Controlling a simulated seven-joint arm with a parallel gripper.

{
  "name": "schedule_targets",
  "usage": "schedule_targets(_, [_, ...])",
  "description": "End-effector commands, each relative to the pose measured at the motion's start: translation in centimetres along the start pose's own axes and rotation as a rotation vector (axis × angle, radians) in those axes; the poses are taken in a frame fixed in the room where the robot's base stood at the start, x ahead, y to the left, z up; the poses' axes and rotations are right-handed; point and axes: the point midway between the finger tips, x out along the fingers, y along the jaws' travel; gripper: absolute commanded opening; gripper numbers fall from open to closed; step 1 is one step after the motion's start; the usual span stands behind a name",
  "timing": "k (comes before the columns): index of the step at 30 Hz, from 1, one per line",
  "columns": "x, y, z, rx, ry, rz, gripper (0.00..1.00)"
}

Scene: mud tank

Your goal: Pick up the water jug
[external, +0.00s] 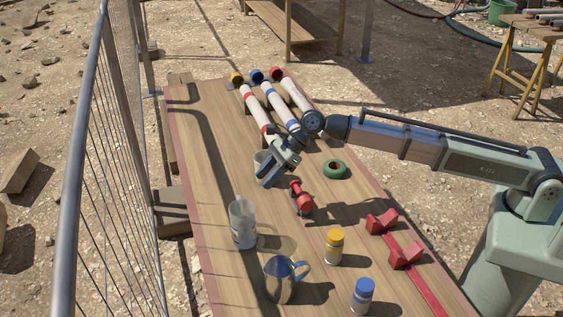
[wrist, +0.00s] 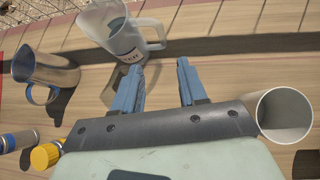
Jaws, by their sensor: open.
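The water jug (external: 242,226) is a translucent, whitish vessel standing upright on the wooden table, left of the table's middle. The jug lies beyond the fingertips, mostly in front of the left finger.
A metal pitcher (external: 279,281) stands near the jug. A pale cup (wrist: 284,112) is right of my gripper. A red tool (external: 301,199), green ring (external: 334,170), yellow-capped jar (external: 334,246), blue-capped jar (external: 363,296) and several tubes (external: 266,90) are around. A metal fence (external: 105,180) borders the left.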

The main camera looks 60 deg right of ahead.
Motion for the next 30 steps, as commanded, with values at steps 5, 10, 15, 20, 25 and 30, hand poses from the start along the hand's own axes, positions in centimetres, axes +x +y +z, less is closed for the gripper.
schedule_targets(5, [3.1,-0.2,0.1,0.000,0.002,0.001,0.42])
schedule_targets(10, [5.8,-0.1,0.1,-0.001,0.001,0.001,0.42])
schedule_targets(15, [7.4,-0.2,0.1,-0.001,0.001,0.000,0.42])
schedule_targets(20, [7.8,-0.1,0.1,-0.001,0.000,-0.001,0.42])
schedule_targets(25, [9.0,-0.3,0.2,-0.002,0.001,0.000,0.42])
schedule_targets(30, [11.2,-0.5,0.6,-0.002,0.001,0.001,0.42])
